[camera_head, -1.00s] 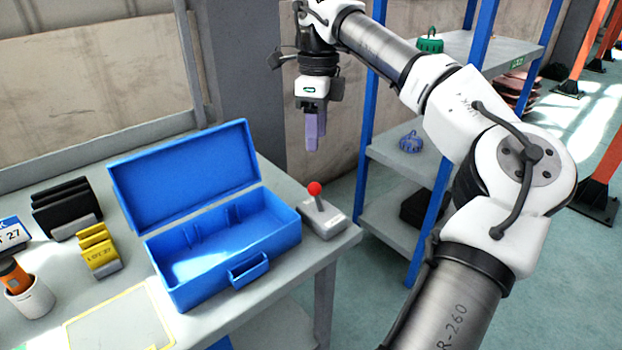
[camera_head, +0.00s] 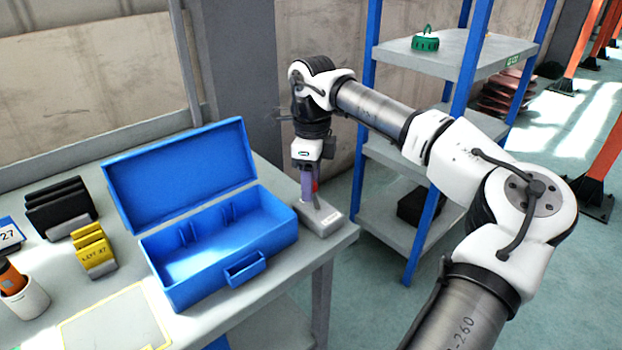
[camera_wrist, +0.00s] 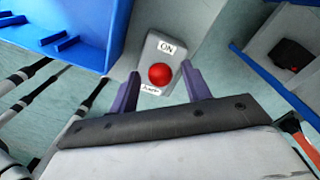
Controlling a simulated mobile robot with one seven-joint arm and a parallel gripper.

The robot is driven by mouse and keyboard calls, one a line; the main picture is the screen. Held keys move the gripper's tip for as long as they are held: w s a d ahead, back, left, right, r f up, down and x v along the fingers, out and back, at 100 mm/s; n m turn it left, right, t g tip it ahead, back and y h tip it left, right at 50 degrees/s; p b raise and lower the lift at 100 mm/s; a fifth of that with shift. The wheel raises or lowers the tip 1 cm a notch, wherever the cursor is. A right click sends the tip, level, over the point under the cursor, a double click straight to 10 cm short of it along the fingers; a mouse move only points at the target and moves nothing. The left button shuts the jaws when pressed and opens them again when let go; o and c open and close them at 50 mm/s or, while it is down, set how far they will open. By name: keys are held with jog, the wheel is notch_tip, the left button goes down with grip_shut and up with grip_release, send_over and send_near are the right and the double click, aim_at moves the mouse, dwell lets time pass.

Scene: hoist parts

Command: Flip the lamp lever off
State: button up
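The lamp lever is a red ball knob (camera_wrist: 160,74) on a small grey box (camera_head: 321,219) at the table's right corner, beside the blue case. In the wrist view the box carries an ON label (camera_wrist: 166,47) on the side away from my gripper. A second label nearer to me is partly covered and not readable. My gripper (camera_head: 308,198) points down over the box, its two purple fingers apart. In the wrist view the knob shows between the fingers, with gaps on both sides. In the head view the fingers partly hide it.
An open blue case (camera_head: 215,255) stands just left of the lever box. Yellow (camera_head: 95,252) and black (camera_head: 60,207) holders and a white cup (camera_head: 25,300) stand further left. A blue-post shelf (camera_head: 430,240) rises to the right, with a floor gap between.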

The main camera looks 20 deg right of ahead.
aim_at(317, 202)
jog(key=c, duration=0.9)
jog(key=shift+s, duration=0.1)
jog(key=s+t+b, duration=0.1)
jog(key=b, duration=0.1)
jog(key=s+t+y+b, duration=0.1)
jog(key=t+b, duration=0.1)
jog(key=b, duration=0.1)
jog(key=d+t+b, duration=0.1)
jog(key=b, duration=0.2)
jog(key=shift+s+d+f+t+y, duration=0.1)
jog(key=shift+s+f+t+y, duration=0.25)
jog(key=shift+s+t+y, duration=0.05)
jog(key=s+t+b, duration=0.1)
jog(key=b, duration=0.2)
jog(key=s+t+y+b, duration=0.1)
jog(key=t+b, duration=0.1)
jog(key=b, duration=0.1)
jog(key=shift+d+f, duration=0.15)
jog(key=shift+d, duration=0.2)
jog(key=shift+s+d+t+y+b, duration=0.1)
jog(key=shift+s+t+y+b, duration=0.25)
jog(key=shift+t+b, duration=0.55)
jog(key=o, duration=1)
jog(key=shift+c, duration=0.2)
